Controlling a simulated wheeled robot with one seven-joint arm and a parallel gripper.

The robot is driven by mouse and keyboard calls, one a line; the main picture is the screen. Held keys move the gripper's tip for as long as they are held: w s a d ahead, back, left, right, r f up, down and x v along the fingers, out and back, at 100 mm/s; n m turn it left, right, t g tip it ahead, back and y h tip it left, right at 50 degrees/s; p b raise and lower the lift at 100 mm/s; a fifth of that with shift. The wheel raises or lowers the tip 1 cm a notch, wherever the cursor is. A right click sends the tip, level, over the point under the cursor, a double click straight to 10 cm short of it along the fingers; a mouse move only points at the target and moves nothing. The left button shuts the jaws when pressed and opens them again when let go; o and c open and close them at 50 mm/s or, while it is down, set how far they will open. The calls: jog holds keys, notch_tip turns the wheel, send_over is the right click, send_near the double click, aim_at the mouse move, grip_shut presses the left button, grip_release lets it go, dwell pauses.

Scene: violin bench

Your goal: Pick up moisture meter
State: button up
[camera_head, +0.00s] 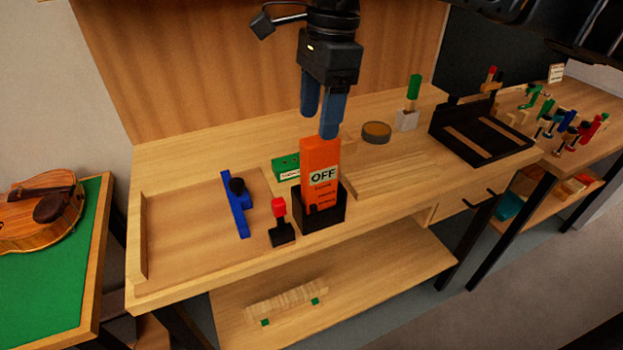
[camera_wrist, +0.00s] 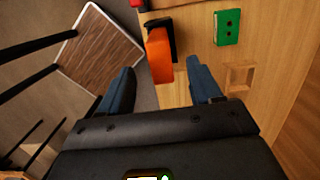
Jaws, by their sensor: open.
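The orange moisture meter (camera_head: 318,163) stands upright in a black holder (camera_head: 325,217) on the workbench, its face reading "OFF". The holder hides its lower end. My gripper (camera_head: 320,122) is open and empty, pointing down just above the meter's top in the head view. In the wrist view, the meter (camera_wrist: 160,55) shows between the lines of the two blue fingers, near their tips. My gripper (camera_wrist: 160,68) does not visibly touch it, but the exact gap is hard to tell.
A red-topped black tool (camera_head: 281,220) and a blue tool (camera_head: 237,203) are left of the holder. A green box (camera_head: 286,167) is behind it, also in the wrist view (camera_wrist: 228,27). A round tin (camera_head: 376,132) and a black tray (camera_head: 481,140) are to the right.

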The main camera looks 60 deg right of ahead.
aim_at(319, 151)
notch_tip(319, 151, down, 2)
jog(key=shift+f, duration=0.25)
jog(key=shift+f+p, duration=1.05)
jog(key=shift+f, duration=1.6)
jog(key=shift+c, duration=0.3)
grip_shut()
